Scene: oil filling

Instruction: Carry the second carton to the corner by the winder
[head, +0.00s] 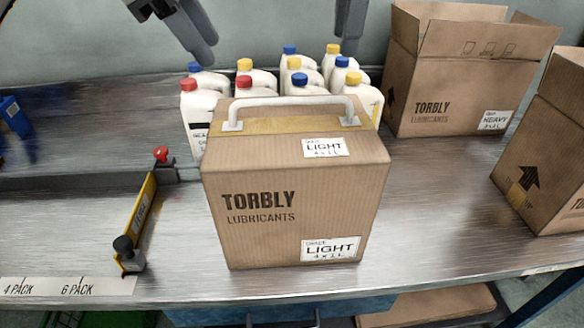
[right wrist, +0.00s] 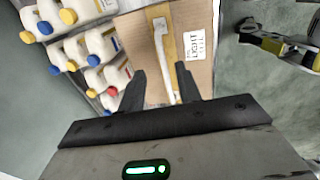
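A closed brown Torbly carton (head: 290,215) labelled LIGHT stands upright on the steel bench, with a white handle (head: 290,103) along its top. The same carton (right wrist: 203,75) and its handle (right wrist: 162,45) also show in the right wrist view. My right gripper (right wrist: 160,82) is open and empty; the handle shows between its fingers, with the carton beyond them. I cannot make out the winder.
Several white bottles (head: 205,103) with coloured caps stand behind the carton. An open HEAVY carton (head: 440,90) stands at back right, and another carton (head: 555,160) at the right edge. A yellow gate (head: 142,215) lies left of the carton. The left bench surface (head: 70,225) is mostly clear.

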